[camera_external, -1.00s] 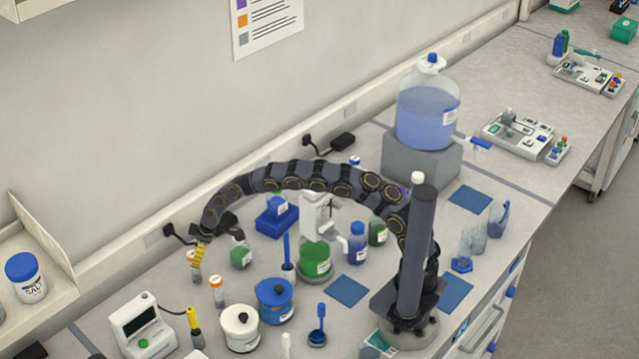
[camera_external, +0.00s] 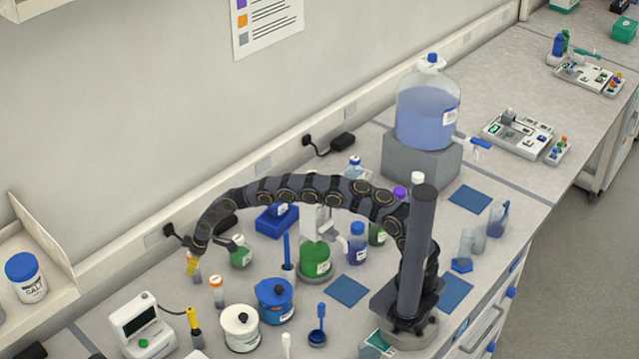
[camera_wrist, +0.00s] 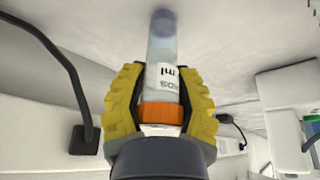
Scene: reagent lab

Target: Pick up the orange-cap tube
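The orange-cap tube (camera_wrist: 160,78) is clear, with a white label and a bluish liquid at its far end. In the wrist view its orange cap (camera_wrist: 160,114) sits between the two yellow fingers of my gripper (camera_wrist: 160,105), which press on it from both sides. In the external view my gripper (camera_external: 193,264) is low at the left of the bench, and only a small part of the tube (camera_external: 198,274) shows beside it. I cannot tell whether the tube's bottom touches the bench. Another orange-capped container (camera_external: 216,292) stands to the right of it.
A green-filled bottle (camera_external: 241,257) stands close to the right of my gripper. A white pot (camera_external: 241,328) and a blue pot (camera_external: 275,301) stand nearer the front. A meter (camera_external: 142,325) is at the front left. The wall runs close behind.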

